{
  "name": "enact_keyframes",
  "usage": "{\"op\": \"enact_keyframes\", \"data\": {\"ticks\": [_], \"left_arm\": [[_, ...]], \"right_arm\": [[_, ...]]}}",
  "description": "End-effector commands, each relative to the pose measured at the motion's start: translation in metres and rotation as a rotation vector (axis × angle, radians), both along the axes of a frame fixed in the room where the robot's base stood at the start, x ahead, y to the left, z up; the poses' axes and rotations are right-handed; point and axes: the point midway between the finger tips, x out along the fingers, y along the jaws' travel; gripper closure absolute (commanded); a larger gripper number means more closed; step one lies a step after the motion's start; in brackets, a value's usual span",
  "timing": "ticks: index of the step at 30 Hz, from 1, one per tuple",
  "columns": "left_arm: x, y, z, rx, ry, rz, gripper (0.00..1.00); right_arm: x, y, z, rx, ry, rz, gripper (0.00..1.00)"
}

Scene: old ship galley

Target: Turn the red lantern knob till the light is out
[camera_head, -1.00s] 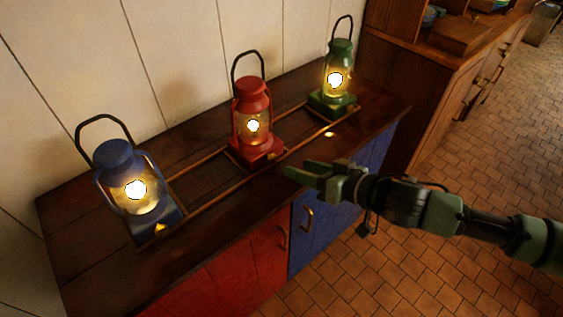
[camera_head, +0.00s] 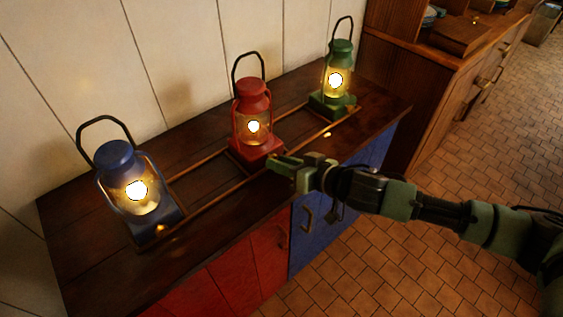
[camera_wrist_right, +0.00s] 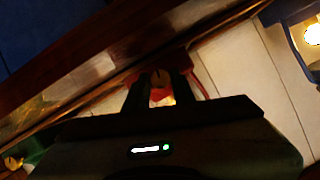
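The red lantern (camera_head: 250,105) stands in the middle of the counter, and its light is lit. Its small brass knob (camera_wrist_right: 160,78) shows between my fingers in the right wrist view; the gripper hides most of it in the head view. My right gripper (camera_head: 276,168) is at the front of the red lantern's base. Its two fingers are apart, one on each side of the knob, with a gap visible on both sides. Whether either finger touches the knob cannot be told. My left gripper is out of view.
A lit blue lantern (camera_head: 128,180) stands to the left and a lit green lantern (camera_head: 337,82) to the right. Thin wooden rails (camera_head: 208,200) run along the counter (camera_head: 85,240). A pale panelled wall (camera_head: 170,60) is behind. Tiled floor is free at the right.

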Motion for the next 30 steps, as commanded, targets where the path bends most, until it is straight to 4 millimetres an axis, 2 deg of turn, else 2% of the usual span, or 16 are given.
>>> {"op": "enact_keyframes", "data": {"ticks": [7,13,21,30], "left_arm": [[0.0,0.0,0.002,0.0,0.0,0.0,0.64],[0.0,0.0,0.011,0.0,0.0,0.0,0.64],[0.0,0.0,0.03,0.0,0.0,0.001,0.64],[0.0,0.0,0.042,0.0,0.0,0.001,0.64]], "right_arm": [[0.0,0.0,0.0,-0.009,-0.005,0.0,1.0],[-0.001,0.001,0.002,-0.062,-0.043,-0.001,1.0],[-0.002,0.002,0.003,-0.216,-0.152,-0.002,1.0],[-0.003,0.004,0.001,-0.386,-0.273,-0.002,1.0]]}}
